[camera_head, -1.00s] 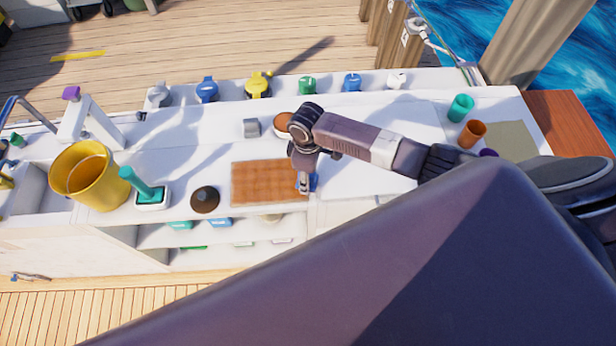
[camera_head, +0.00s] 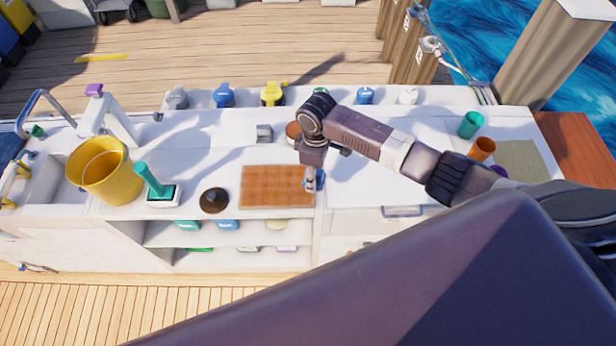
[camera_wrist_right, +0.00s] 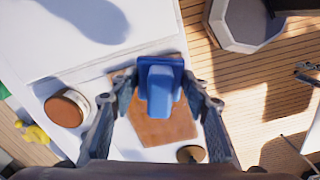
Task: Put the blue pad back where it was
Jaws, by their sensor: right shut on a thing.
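My right gripper (camera_head: 313,181) is shut on a blue pad (camera_wrist_right: 162,82) and holds it over the right edge of the brown cutting board (camera_head: 270,190) on the white counter. In the right wrist view the pad sits between the two fingers, with its raised blue grip facing the camera. In the head view only a little blue (camera_head: 321,177) shows by the fingers. I cannot tell exactly how high the pad is above the counter. My left gripper is not in view.
Below the counter is an open shelf (camera_head: 165,236) with a blue item (camera_head: 227,225) and a teal item (camera_head: 187,225). The white top right of the board looks clear.

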